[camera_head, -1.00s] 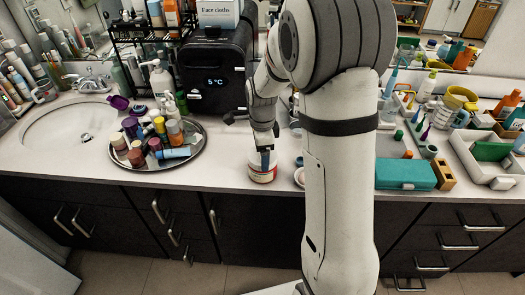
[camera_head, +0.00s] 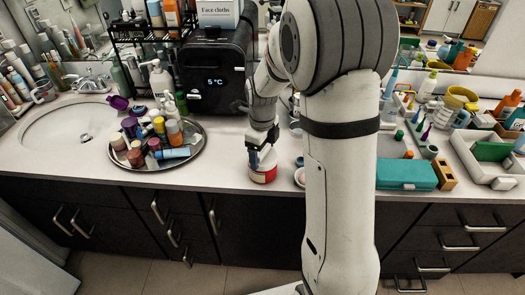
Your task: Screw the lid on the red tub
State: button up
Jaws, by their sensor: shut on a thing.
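The red tub (camera_head: 264,176) stands upright on the counter near its front edge, left of my upright arm link. My gripper (camera_head: 262,158) points down over the tub's top and is shut on the pale lid (camera_head: 270,157), which is at the tub's mouth. The fingers cover much of the lid. I cannot tell from this view whether the lid sits level or how far its thread is engaged.
A small pale round dish (camera_head: 300,177) is right of the tub, partly hidden by my arm. A round metal tray (camera_head: 196,150) of bottles lies left, with a black cooler (camera_head: 214,75) behind. Right of my arm are a teal case (camera_head: 405,174) and clutter.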

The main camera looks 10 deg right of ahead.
dwell(0.3)
jog(key=m, duration=0.4)
jog(key=shift+m, duration=0.4)
jog(key=o, duration=1)
jog(key=shift+o, duration=0.2)
